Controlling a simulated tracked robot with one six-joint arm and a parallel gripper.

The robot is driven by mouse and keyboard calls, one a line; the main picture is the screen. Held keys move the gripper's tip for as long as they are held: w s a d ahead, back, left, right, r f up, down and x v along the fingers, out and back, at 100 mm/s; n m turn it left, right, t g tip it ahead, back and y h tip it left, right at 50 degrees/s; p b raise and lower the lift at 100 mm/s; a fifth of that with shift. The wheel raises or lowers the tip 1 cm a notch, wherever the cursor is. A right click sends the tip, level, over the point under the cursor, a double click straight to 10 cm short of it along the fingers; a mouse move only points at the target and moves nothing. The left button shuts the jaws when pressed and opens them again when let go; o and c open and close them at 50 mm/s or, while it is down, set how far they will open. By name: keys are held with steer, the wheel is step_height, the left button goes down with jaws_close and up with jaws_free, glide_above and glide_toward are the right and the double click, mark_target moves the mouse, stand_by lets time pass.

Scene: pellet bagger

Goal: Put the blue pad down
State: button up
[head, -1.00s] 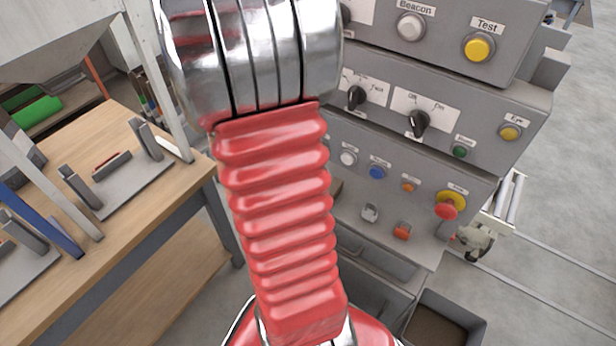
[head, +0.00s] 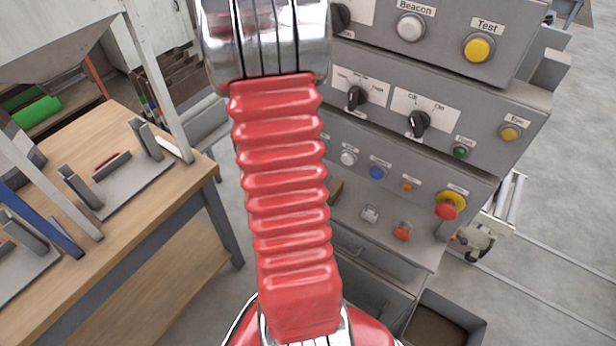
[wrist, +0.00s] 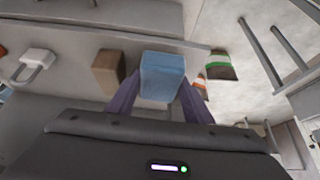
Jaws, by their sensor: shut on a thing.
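The blue pad (wrist: 162,77) is a light blue block in the upper middle of the wrist view. My gripper (wrist: 160,92) is shut on it, with a purple finger on each side. A grey surface with a brown block (wrist: 108,72) shows behind and to the left of the pad. I cannot tell how far the pad is above that surface. In the head view the pad and my gripper are hidden; my red arm fills the middle.
A grey control panel (head: 400,190) with buttons and knobs stands right of my arm. A padlock (wrist: 38,60) lies left in the wrist view. A wooden bench (head: 110,220) with metal fixtures is on the left. An open grey bin (head: 478,325) stands at lower right.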

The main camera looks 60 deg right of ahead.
steer(key=shift+s+d+f, duration=0.15)
steer(key=shift+d+f, duration=0.4)
steer(key=shift+d, duration=0.35)
steer(key=shift+c, duration=0.8)
steer(key=o, duration=1)
steer(key=shift+o, duration=0.5)
steer(key=shift+a+f, duration=0.1)
steer(key=shift+f, duration=0.1)
steer(key=v, duration=1.3)
steer(key=shift+a+r, duration=0.2)
steer(key=shift+r, duration=0.15)
steer(key=shift+w, duration=0.2)
